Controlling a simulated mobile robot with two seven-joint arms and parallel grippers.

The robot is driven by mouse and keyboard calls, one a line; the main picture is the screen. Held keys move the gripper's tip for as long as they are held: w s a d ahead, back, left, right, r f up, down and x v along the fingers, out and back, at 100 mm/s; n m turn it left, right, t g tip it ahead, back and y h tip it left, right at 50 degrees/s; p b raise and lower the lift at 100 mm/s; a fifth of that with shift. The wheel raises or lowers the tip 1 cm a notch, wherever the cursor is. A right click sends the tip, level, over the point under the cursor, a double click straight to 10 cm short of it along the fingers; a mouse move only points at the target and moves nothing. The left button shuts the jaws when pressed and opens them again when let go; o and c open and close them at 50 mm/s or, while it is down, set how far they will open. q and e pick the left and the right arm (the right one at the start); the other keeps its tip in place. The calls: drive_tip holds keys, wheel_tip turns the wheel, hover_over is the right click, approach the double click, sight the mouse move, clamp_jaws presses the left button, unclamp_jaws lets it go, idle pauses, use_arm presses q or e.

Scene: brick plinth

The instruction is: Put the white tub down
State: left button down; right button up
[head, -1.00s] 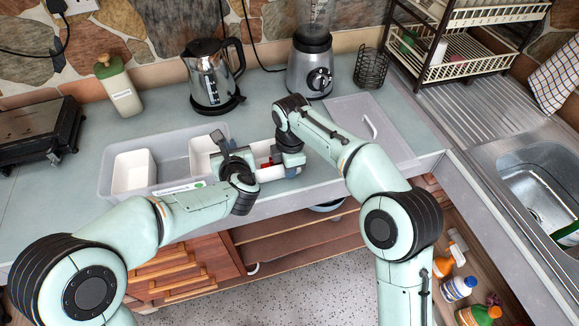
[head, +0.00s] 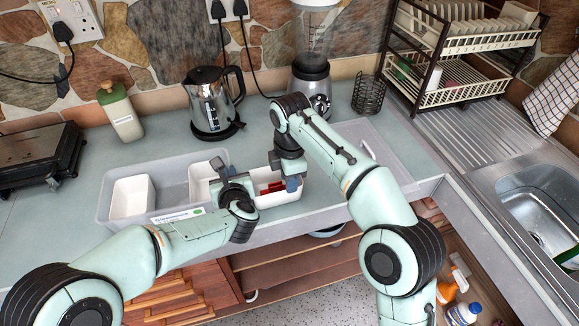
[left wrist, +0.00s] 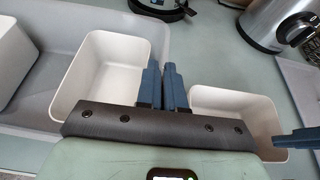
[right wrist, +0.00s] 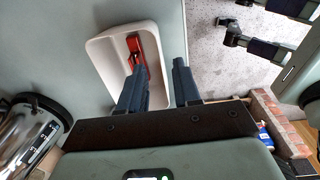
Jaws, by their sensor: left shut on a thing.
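A white tub (head: 283,197) with a red item in it stands on the counter just right of the grey tray. The right wrist view shows this tub (right wrist: 98,50) and the red item (right wrist: 138,55). Two more white tubs, the left one (head: 132,197) and the right one (head: 200,185), sit in the tray (head: 105,213). My left gripper (head: 226,170) is shut on the right wall of the right tray tub (left wrist: 105,70), its fingers (left wrist: 163,88) either side. My right gripper (head: 287,184) is open at the counter tub, one finger (right wrist: 158,88) inside and one outside its wall.
A wire holder (head: 368,94), dish rack (head: 460,65) and sink (head: 545,205) lie right. The counter's front edge is close. Some counter is free before the kettle.

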wheel_tip(320, 180, up, 4)
drive_tip(key=shift+s+a+r, duration=0.1)
drive_tip(key=shift+s+r, duration=0.05)
drive_tip(key=shift+r, duration=0.05)
hover_over(279, 203)
drive_tip(key=f, duration=0.4)
drive_tip(key=d+f, duration=0.1)
drive_tip(key=f, duration=0.1)
drive_tip(key=shift+f, duration=0.1)
drive_tip(key=shift+a+f, duration=0.25)
drive_tip(key=shift+f, duration=1.3)
drive_tip(key=shift+a+f, duration=0.2)
drive_tip(key=shift+f, duration=1.3)
clamp_jaws()
